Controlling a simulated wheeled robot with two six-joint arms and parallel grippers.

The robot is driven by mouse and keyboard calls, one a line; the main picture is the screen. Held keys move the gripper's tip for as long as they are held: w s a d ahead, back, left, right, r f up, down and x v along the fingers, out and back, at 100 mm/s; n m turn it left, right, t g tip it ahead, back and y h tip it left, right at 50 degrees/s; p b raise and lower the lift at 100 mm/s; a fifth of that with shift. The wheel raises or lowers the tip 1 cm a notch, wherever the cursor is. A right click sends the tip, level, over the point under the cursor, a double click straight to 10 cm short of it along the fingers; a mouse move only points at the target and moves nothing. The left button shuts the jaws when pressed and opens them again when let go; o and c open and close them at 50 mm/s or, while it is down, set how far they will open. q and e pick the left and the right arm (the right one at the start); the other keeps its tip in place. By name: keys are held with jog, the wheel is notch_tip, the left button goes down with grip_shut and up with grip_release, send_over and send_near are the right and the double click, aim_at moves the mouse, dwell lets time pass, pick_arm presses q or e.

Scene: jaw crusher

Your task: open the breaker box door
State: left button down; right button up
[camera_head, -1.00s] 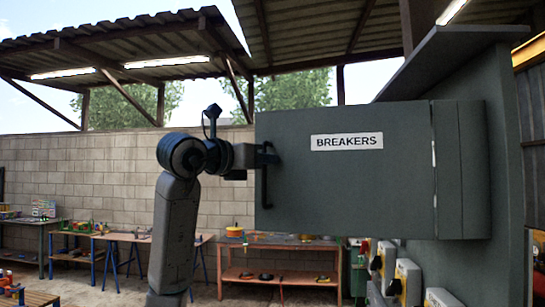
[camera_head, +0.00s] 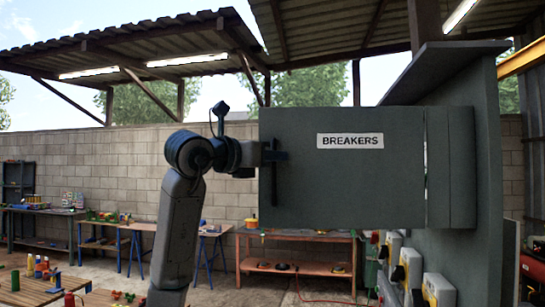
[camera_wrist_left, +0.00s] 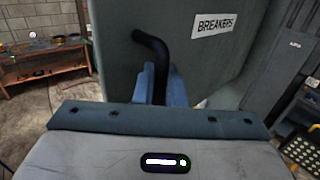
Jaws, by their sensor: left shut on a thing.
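The grey breaker box door (camera_head: 345,185) with its white BREAKERS label (camera_head: 350,141) stands swung out to the left of the box side (camera_head: 450,168). A bright slit shows between door and box. The door also fills the upper middle of the left wrist view (camera_wrist_left: 120,50). Its black handle (camera_head: 267,188) runs upright near the free left edge. My left gripper (camera_head: 277,155) is shut on this handle. In the left wrist view, the blue fingers (camera_wrist_left: 162,84) clasp the bent black handle (camera_wrist_left: 152,43). My right gripper is out of view.
The box hangs on a grey panel (camera_head: 488,160) under a slanted cover (camera_head: 440,72). Several switch boxes (camera_head: 410,268) are below the door, at right. Workbenches (camera_head: 300,265) line the block wall behind.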

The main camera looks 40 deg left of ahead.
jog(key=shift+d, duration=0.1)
pick_arm(q)
jog(key=c, duration=1.6)
grip_release()
jog(key=shift+d, duration=0.1)
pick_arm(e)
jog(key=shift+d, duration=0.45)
